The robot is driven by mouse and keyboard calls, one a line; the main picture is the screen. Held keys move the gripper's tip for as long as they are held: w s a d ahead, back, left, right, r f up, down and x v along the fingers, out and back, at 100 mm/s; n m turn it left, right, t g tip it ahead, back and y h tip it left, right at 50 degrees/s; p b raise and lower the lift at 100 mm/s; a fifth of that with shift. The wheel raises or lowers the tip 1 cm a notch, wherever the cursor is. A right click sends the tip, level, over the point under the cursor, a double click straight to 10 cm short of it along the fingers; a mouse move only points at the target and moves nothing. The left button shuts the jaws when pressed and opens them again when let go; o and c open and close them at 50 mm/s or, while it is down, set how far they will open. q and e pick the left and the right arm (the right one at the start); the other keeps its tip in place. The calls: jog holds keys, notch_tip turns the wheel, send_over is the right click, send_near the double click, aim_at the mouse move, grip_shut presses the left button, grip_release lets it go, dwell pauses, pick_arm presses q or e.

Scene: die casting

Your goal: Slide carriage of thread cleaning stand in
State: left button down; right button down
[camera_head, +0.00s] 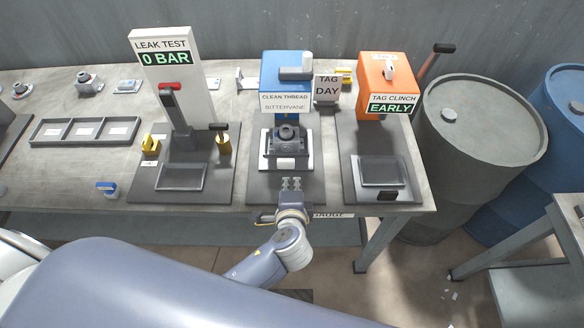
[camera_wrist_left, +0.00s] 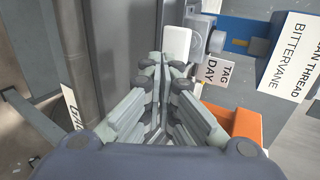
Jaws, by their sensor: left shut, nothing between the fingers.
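The thread cleaning stand (camera_head: 286,66) is a blue box with a white CLEAN THREAD label. Its blue body also shows in the left wrist view (camera_wrist_left: 236,36). The carriage (camera_head: 268,161) sits on the dark base in front of the box, with a dark grey part (camera_head: 286,138) on it. A white block (camera_head: 286,163) is at the carriage's front; a white piece also shows just beyond the fingertips in the left wrist view (camera_wrist_left: 177,43). My left gripper (camera_head: 291,182) is shut and empty just in front of the carriage; I cannot tell whether it touches. My right gripper is not in view.
The leak test stand (camera_head: 167,60) is to the left and the orange tag clinch stand (camera_head: 384,72) to the right. A TAG DAY sign (camera_head: 327,88) stands between the blue and orange stands. A grey tray (camera_head: 70,131) lies at the left. Drums (camera_head: 484,120) stand beyond the table's right end.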

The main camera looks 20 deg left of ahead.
aim_at(291, 165)
pick_arm(q)
jog(key=w, duration=0.1)
jog(key=w+a+p, duration=0.1)
jog(key=w, duration=0.2)
jog(key=shift+w+a+f, duration=0.15)
jog(key=shift+w+f, duration=0.05)
jog(key=shift+f, duration=0.05)
jog(key=shift+w, duration=0.1)
jog(key=w, duration=0.2)
jog(key=w+a, duration=0.1)
jog(key=w, duration=0.1)
jog(key=shift+w+a+r, duration=0.1)
jog(key=shift+w+a, duration=0.05)
jog(key=shift+a, duration=0.05)
